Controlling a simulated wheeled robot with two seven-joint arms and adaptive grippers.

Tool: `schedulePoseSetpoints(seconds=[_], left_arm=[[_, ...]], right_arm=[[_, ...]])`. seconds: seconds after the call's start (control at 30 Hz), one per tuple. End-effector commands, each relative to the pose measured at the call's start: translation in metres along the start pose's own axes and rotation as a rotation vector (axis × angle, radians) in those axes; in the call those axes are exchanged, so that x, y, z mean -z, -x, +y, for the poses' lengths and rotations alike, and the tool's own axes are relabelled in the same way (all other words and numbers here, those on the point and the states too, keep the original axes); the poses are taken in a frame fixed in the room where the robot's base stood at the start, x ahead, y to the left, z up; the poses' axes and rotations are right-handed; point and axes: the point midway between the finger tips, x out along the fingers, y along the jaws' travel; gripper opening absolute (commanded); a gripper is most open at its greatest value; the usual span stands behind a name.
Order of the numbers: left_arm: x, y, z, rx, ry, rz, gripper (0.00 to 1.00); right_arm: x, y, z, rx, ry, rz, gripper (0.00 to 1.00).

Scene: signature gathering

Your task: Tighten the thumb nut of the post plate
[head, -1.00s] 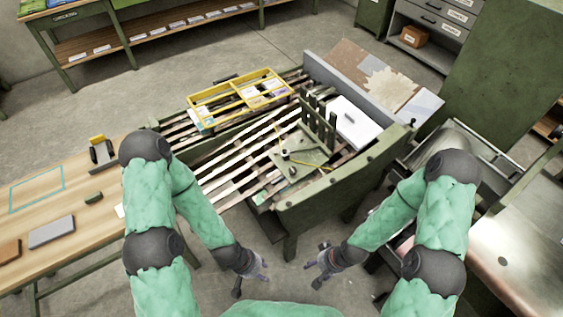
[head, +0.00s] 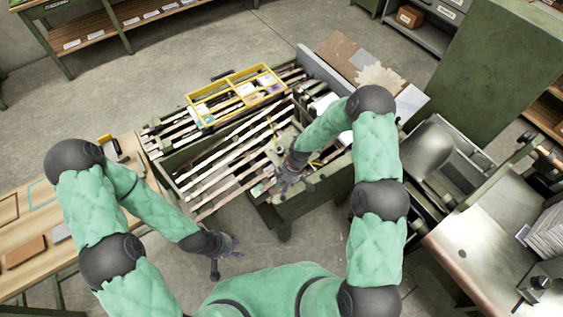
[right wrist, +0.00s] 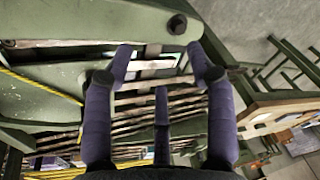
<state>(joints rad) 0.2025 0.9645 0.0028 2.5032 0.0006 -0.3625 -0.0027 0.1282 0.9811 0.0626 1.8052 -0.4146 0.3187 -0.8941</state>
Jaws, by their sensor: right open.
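The green post plate (head: 287,134) lies on the slatted bench and is mostly hidden behind my right arm in the head view. A green plate with a yellow cord also shows at the left of the right wrist view (right wrist: 32,106). My right gripper (head: 284,186) is over the bench's near edge beside the plate, fingers spread and empty. In the right wrist view a dark round knob (right wrist: 177,24) sits on a green bar beyond the fingertips. I cannot tell if it is the thumb nut. My left gripper (head: 228,256) hangs open and empty over the floor.
A yellow frame (head: 235,94) with small items stands at the back of the slatted bench (head: 180,160). A wooden table (head: 40,225) is at the left. A metal-topped table (head: 480,255) is at the right. Bare floor lies in front of the bench.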

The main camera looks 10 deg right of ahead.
Motion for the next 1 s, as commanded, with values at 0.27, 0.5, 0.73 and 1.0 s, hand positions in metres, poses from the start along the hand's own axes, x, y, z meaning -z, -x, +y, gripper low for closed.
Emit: schedulePoseSetpoints(seconds=[0.27, 0.5, 0.73, 1.0], left_arm=[[0.0, 0.009, 0.003, 0.0, 0.0, 0.001, 0.4], [0.0, 0.009, 0.003, 0.0, 0.0, 0.001, 0.4], [0.0, 0.006, 0.002, 0.0, 0.0, 0.001, 0.4], [0.0, 0.002, 0.001, 0.0, 0.0, 0.001, 0.4]], right_arm=[[0.016, 0.057, 0.084, -0.066, 0.472, -0.163, 0.56], [0.017, 0.067, 0.104, -0.071, 0.587, -0.218, 0.56], [0.01, 0.035, 0.107, -0.069, 0.584, -0.217, 0.56], [0.002, -0.01, 0.113, -0.072, 0.582, -0.216, 0.56]])
